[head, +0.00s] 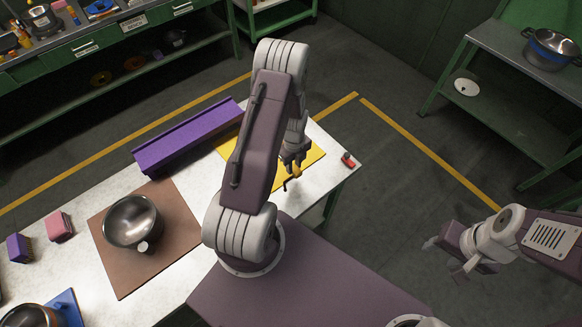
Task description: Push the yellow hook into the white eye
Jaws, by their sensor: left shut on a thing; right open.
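My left gripper (291,177) is at the end of the arm in the middle of the head view, low over the yellow mat near the table's right end. It is shut on a small yellow piece (297,170), which appears to be the yellow hook; the fingers hide much of it. A metal bowl (130,218) stands on the brown mat to the left, with a small white round piece (142,247) at its front edge. That may be the white eye, but it is too small to tell. My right gripper (447,260) is open and empty at the right, over the floor.
A purple trough-like block (188,138) lies along the table's back edge beside the yellow mat (312,153). A small red item (348,160) sits at the right corner. Pink (60,226) and purple (19,248) blocks stand left of the brown mat (178,205).

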